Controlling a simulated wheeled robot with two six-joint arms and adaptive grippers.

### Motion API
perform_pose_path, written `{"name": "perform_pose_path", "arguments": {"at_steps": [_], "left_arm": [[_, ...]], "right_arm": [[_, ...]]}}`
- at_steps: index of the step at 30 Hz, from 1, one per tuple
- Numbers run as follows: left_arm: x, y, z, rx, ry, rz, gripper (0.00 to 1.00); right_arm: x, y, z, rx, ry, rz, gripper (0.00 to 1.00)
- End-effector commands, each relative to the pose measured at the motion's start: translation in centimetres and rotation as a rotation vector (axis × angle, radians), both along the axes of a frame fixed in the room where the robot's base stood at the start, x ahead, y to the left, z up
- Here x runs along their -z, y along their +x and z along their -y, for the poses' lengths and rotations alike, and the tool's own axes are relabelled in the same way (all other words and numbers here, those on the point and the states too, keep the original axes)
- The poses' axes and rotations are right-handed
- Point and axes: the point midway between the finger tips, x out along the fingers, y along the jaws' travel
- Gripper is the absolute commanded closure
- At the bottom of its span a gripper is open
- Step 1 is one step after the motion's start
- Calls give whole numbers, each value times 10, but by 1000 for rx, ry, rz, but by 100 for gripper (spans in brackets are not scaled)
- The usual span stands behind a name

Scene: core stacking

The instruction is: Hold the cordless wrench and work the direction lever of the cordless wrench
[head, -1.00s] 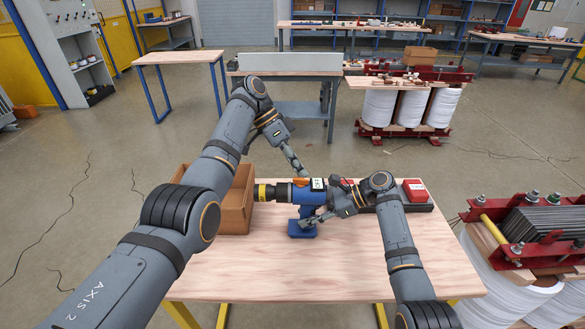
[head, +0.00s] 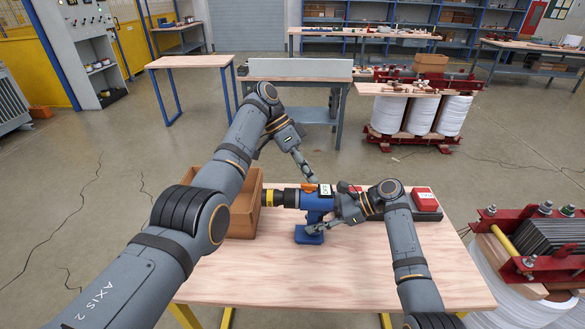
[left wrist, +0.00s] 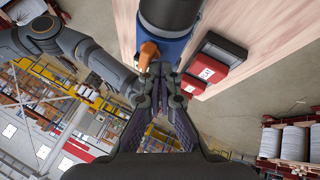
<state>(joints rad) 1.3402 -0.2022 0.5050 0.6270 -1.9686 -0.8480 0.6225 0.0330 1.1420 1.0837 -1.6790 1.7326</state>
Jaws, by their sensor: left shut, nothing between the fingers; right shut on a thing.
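The cordless wrench (head: 318,203) has a blue body, a black and yellow nose pointing left and a blue foot (head: 309,237) at or just above the table. My right gripper (head: 320,224) is shut on its handle from the right, and the tool is upright. The orange direction lever (head: 309,188) is on top of the body. In the left wrist view the lever (left wrist: 148,54) is just left of my left fingertips. My left gripper (head: 315,181) is shut and empty, its tips close at the lever; I cannot tell whether they touch.
An open cardboard box (head: 244,208) stands at the table's left, by the nose. A red box (head: 423,195) in a dark tray is at the right, behind my right arm. The front of the wooden table (head: 300,275) is clear.

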Motion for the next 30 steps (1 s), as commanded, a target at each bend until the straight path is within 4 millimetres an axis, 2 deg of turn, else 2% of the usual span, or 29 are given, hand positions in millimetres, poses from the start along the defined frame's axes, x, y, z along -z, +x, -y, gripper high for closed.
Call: {"name": "perform_pose_path", "arguments": {"at_steps": [5,10,23,30], "left_arm": [[0,0,-1,0,0,-1,100],[1,-2,-14,-4,1,-1,100],[1,1,-20,-278,-2,1,100],[-1,24,-40,-283,1,-1,100]], "right_arm": [[0,0,0,1,1,-1,100],[1,0,0,1,0,0,100],[0,0,0,1,-1,1,100],[0,0,0,1,-1,1,100]]}}
